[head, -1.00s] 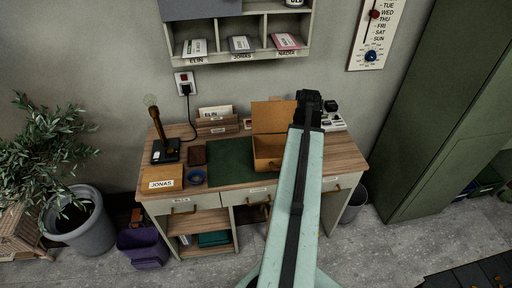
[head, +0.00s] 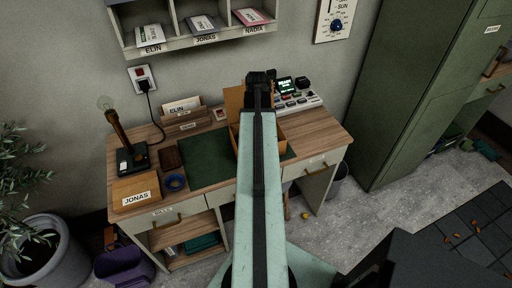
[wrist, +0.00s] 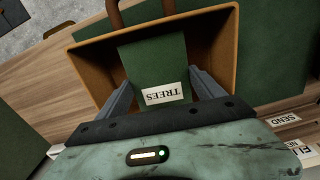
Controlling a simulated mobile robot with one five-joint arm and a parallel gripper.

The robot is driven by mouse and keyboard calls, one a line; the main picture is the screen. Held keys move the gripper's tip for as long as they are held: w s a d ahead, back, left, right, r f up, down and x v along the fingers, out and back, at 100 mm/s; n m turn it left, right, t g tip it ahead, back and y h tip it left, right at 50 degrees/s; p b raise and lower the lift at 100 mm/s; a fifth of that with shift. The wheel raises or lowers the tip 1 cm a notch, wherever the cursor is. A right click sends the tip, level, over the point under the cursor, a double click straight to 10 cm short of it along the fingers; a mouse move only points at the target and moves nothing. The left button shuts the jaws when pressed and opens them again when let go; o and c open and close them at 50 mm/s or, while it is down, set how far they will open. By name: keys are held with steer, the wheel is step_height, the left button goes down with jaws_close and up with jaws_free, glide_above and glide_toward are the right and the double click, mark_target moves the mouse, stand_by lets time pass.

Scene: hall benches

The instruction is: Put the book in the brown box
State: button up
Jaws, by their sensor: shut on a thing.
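The book is a dark green one (wrist: 150,58) with a white label reading TREES, in the wrist view. My gripper (wrist: 163,88) is shut on it, one grey finger at each side. The brown box (wrist: 236,48) stands open below, and the book shows inside the outline of its rim; how deep the book reaches I cannot tell.
A shelf (head: 190,42) hangs above.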

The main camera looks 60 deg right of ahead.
step_height(320, 180, down, 4)
steer(key=b, duration=0.3)
steer(key=shift+b, duration=0.4)
steer(key=shift+r, duration=0.25)
steer(key=shift+f, duration=0.15)
steer(key=o, duration=1.5)
steer(key=shift+c, duration=0.2)
step_height(320, 180, up, 12)
steer(key=p, duration=1.2)
steer(key=shift+r, duration=0.2)
